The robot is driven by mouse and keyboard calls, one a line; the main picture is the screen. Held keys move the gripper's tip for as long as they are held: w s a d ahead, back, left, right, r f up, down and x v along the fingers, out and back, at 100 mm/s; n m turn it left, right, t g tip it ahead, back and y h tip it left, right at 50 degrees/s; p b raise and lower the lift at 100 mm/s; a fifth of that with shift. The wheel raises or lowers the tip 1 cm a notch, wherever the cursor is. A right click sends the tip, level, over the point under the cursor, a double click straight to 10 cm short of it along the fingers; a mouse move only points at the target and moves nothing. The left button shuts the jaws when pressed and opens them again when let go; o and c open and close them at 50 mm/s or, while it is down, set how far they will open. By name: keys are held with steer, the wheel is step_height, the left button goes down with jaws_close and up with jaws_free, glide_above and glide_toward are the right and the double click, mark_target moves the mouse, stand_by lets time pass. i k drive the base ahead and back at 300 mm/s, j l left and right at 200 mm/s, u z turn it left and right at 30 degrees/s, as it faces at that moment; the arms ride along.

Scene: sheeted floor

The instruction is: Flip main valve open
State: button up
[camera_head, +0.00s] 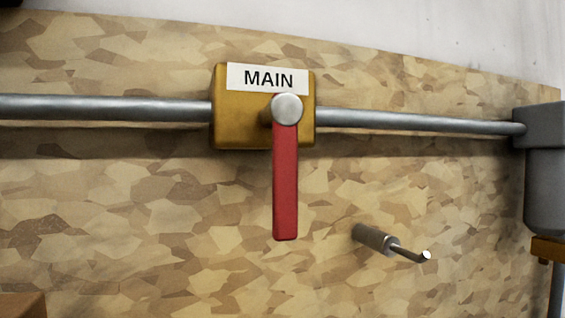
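The main valve (228,118) is a brass-yellow block with a white label reading "MAIN" on its top front. A silver round hub (287,109) sits on its front face. A red lever handle (286,190) hangs straight down from the hub, across the line of the pipe. My gripper is not in view, and nothing touches the handle.
A grey pipe (110,108) runs left and right through the valve along a chipboard panel. A grey housing (545,165) stands at the right end. A small metal peg (378,239) sticks out of the panel right of the handle. The panel left of the handle is clear.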

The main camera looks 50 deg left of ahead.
mark_target(282, 114)
steer(key=j+u, duration=0.1)
steer(key=u, duration=2.15)
